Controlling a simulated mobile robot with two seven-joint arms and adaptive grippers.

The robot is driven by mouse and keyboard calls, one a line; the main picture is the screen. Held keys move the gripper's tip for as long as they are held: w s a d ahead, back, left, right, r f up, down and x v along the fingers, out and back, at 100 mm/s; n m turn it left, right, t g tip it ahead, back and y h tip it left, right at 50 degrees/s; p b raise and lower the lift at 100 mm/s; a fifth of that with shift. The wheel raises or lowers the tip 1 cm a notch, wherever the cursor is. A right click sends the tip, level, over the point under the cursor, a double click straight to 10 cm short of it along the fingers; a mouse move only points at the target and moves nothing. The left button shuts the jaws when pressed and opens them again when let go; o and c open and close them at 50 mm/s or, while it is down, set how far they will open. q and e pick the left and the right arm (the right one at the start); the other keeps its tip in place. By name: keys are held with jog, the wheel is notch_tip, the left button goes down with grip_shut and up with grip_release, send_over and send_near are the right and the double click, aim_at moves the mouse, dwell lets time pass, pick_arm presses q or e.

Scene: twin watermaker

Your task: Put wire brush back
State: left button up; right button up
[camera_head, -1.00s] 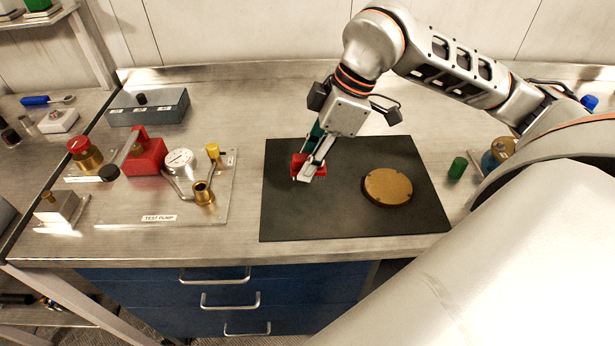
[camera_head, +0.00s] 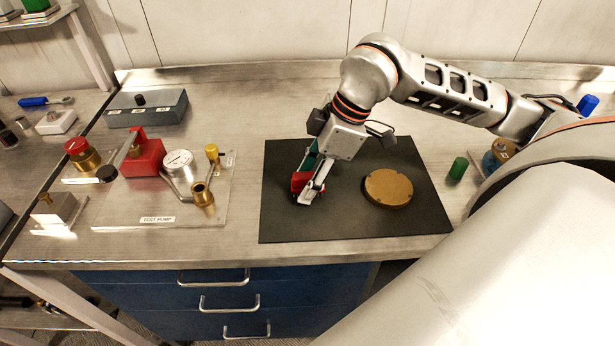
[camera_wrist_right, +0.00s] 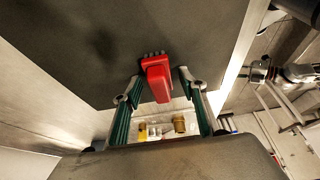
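The wire brush (camera_wrist_right: 157,78) has a red body, with a small grey bristle end showing at its tip in the right wrist view. My right gripper (camera_wrist_right: 158,86) has its green-padded fingers on either side of the red body and holds it. In the head view the brush (camera_head: 301,181) is partly covered by the fingers of my right gripper (camera_head: 311,190), over the left half of the black mat (camera_head: 350,224). The exact gap between brush and mat is hard to tell. My left gripper is not in view.
A round brass cover (camera_head: 388,188) lies on the mat's right side. The test pump plate (camera_head: 125,218) stands left of the mat, with a grey box (camera_head: 148,110) behind it. A green cylinder (camera_head: 457,169) stands right of the mat. The mat's front is clear.

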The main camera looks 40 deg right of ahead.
jog(key=shift+d+r, duration=0.1)
jog(key=shift+r, duration=0.45)
jog(key=v, duration=1.1)
jog(key=shift+s+r, duration=0.1)
jog(key=shift+s, duration=0.05)
